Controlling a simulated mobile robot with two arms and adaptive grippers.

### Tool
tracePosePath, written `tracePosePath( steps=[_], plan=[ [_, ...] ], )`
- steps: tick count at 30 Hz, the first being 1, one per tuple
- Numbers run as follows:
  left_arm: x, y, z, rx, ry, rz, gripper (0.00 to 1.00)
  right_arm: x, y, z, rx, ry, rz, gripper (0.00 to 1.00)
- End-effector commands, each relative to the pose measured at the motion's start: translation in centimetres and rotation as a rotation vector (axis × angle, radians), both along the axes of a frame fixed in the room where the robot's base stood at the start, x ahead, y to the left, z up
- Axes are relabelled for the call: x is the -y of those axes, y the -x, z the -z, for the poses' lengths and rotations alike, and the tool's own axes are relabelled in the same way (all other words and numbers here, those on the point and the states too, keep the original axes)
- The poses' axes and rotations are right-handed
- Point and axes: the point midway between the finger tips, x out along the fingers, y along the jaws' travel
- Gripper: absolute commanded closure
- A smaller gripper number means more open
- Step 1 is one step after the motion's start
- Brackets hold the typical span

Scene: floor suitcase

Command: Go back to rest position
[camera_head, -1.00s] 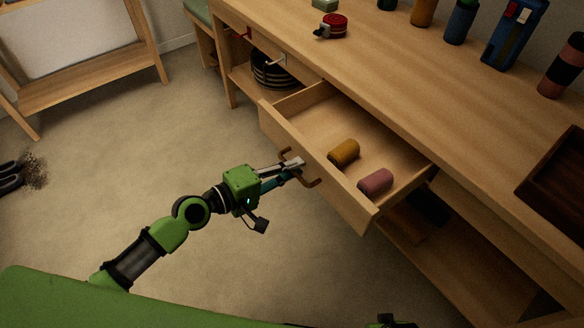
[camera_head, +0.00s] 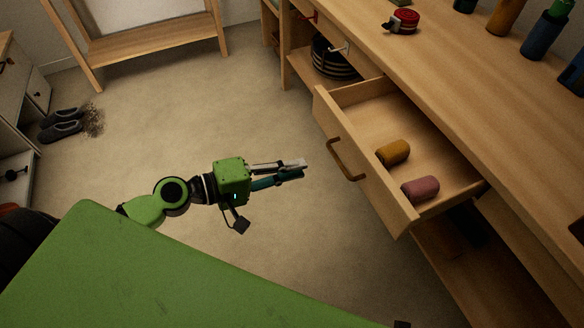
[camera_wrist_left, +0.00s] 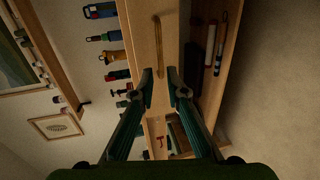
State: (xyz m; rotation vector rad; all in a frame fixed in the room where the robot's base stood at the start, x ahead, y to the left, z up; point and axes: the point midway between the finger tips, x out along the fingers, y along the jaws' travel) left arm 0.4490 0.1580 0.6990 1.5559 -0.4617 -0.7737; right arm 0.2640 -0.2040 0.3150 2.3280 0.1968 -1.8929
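My left gripper (camera_head: 303,168) is in the head view, left of the open drawer (camera_head: 365,172) and apart from its brown handle (camera_head: 346,160). Its two fingers are somewhat apart, with nothing between them. In the left wrist view the fingertips (camera_wrist_left: 164,85) show a gap, with the drawer front and its handle (camera_wrist_left: 162,50) beyond them. The drawer is pulled out of the wooden workbench (camera_head: 470,90). It holds a mustard-yellow cylinder (camera_head: 393,152) and a pink cylinder (camera_head: 420,189), both lying on their sides. My right gripper cannot be made out.
A red tape measure (camera_head: 405,21) and several bottles stand on the workbench. Dark round items (camera_head: 335,58) are on a shelf below it. Dark slippers (camera_head: 62,128) lie on the floor near a cabinet (camera_head: 22,95) at left. The floor around my left arm is clear.

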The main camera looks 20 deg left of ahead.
Motion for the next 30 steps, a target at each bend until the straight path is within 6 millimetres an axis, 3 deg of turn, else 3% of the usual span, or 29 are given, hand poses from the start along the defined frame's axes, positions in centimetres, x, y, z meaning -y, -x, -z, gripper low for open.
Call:
tracePosePath(
  steps=[16, 20, 23, 27, 30],
  plan=[
    [0.0, 0.1, 0.0, 0.0, 0.0, 0.0, 0.86, 0.0, 0.0, 0.0, 0.0, 0.0, 0.0, 1.0],
    [1.1, 1.0, 0.3, 0.019, -0.035, 0.041, 0.86, -0.1, -0.4, -0.8, 0.007, -0.002, 0.001, 1.0],
    [3.3, 3.1, 1.2, 0.069, -0.129, 0.131, 0.86, -0.2, -1.2, -2.7, 0.017, -0.003, 0.002, 1.0],
    [6.6, 7.0, 3.9, 0.153, -0.36, 0.301, 0.86, -0.3, -2.3, -7.0, 0.037, -0.004, 0.005, 1.0],
    [7.4, 9.2, 6.3, 0.189, -0.554, 0.403, 0.86, -0.3, -2.9, -10.3, 0.05, -0.005, 0.008, 1.0]
  ],
)
